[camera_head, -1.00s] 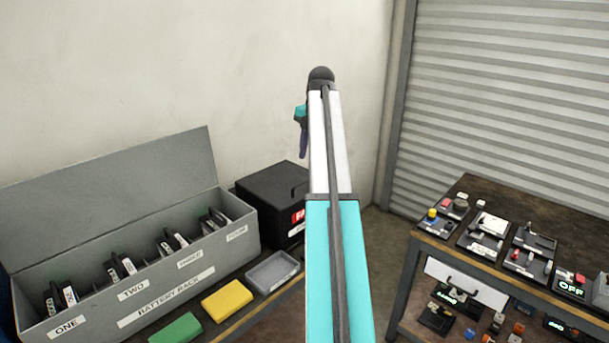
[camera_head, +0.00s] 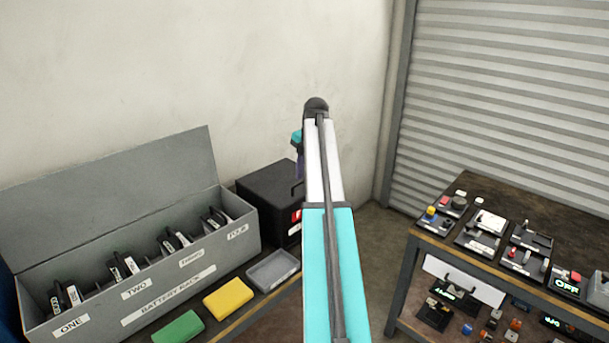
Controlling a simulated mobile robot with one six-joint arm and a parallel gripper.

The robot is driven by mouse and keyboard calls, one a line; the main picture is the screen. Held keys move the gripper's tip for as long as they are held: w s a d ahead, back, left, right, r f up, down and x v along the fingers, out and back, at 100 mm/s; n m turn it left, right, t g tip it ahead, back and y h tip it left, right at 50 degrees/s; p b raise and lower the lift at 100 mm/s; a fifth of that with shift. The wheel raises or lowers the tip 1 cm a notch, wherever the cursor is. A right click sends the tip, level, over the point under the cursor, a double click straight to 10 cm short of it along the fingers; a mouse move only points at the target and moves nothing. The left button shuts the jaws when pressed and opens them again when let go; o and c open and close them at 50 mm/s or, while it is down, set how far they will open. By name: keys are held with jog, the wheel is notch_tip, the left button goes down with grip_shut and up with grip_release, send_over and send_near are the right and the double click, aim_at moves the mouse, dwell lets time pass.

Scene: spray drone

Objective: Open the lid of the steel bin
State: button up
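A dark box-shaped bin (camera_head: 262,190), which looks like the steel bin, stands against the wall beyond the battery rack. Its lid is shut. A dark handle (camera_head: 296,189) shows near its right front edge, above a red and white label that my arm partly covers. My gripper (camera_head: 299,162) points down, just above the bin's right side in the picture.
A grey battery rack (camera_head: 95,310) with its lid up holds several batteries at the left. Green (camera_head: 179,328), yellow (camera_head: 228,298) and grey (camera_head: 273,270) trays lie before it. A workbench (camera_head: 545,208) with several devices stands right. The floor between is clear.

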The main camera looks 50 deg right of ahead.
grip_shut()
